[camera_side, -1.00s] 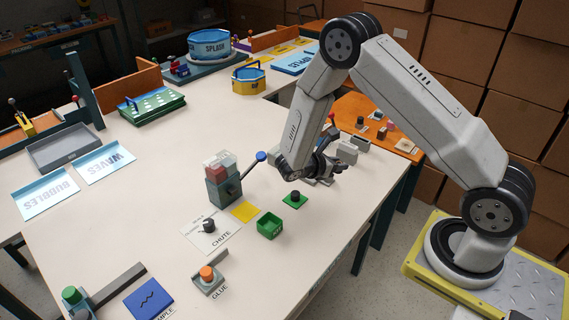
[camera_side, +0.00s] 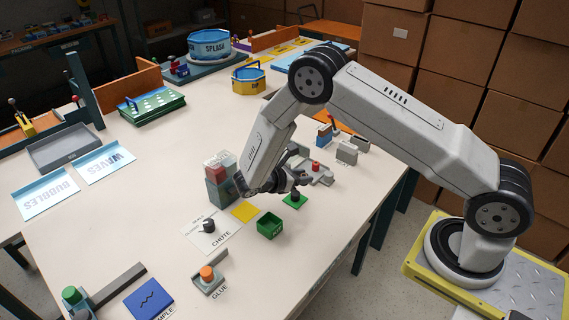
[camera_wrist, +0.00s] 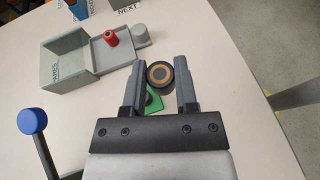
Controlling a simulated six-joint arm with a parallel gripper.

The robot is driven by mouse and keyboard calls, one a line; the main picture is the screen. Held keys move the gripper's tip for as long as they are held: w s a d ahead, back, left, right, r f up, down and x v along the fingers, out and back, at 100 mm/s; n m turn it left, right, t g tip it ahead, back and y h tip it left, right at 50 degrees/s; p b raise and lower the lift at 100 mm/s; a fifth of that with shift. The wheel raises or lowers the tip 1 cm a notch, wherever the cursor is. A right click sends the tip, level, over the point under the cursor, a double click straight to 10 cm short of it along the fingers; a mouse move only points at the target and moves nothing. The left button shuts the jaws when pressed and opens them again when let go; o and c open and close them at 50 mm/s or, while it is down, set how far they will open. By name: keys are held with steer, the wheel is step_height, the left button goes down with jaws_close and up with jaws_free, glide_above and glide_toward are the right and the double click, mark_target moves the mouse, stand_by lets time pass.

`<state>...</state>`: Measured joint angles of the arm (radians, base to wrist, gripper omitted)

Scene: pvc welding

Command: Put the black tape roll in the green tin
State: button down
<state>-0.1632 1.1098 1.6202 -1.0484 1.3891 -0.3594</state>
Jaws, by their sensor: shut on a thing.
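The black tape roll (camera_side: 295,196) is between the fingers of my gripper (camera_side: 293,188). It is at the green square pad (camera_side: 292,203); I cannot tell whether it still touches the pad. In the wrist view the roll (camera_wrist: 160,75) shows its round top with a tan ring, between the two fingertips of my gripper (camera_wrist: 159,72), which is shut on it. The pad (camera_wrist: 153,104) shows partly below the roll. The green tin (camera_side: 269,227) stands open on the table, left of and nearer the camera than the pad. It is out of the wrist view.
A yellow square (camera_side: 245,211) and a black knob on the CHUTE card (camera_side: 208,226) lie left of the tin. A grey-red block stack (camera_side: 219,179) and a blue-knobbed lever (camera_wrist: 32,122) are close by. A grey box (camera_wrist: 69,62) and red spool (camera_wrist: 111,40) stand beyond my gripper.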

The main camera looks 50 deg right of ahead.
glide_above(267, 215)
steer(key=s+a, duration=0.2)
steer(key=f, duration=0.2)
steer(key=shift+s+a+f, duration=0.15)
steer(key=shift+a+f, duration=0.05)
steer(key=shift+f, duration=0.1)
steer(key=shift+f, duration=0.2)
steer(key=shift+f, duration=2.4)
steer(key=shift+c, duration=1.5)
jaws_free()
steer(key=shift+r, duration=0.1)
step_height(267, 215, up, 7)
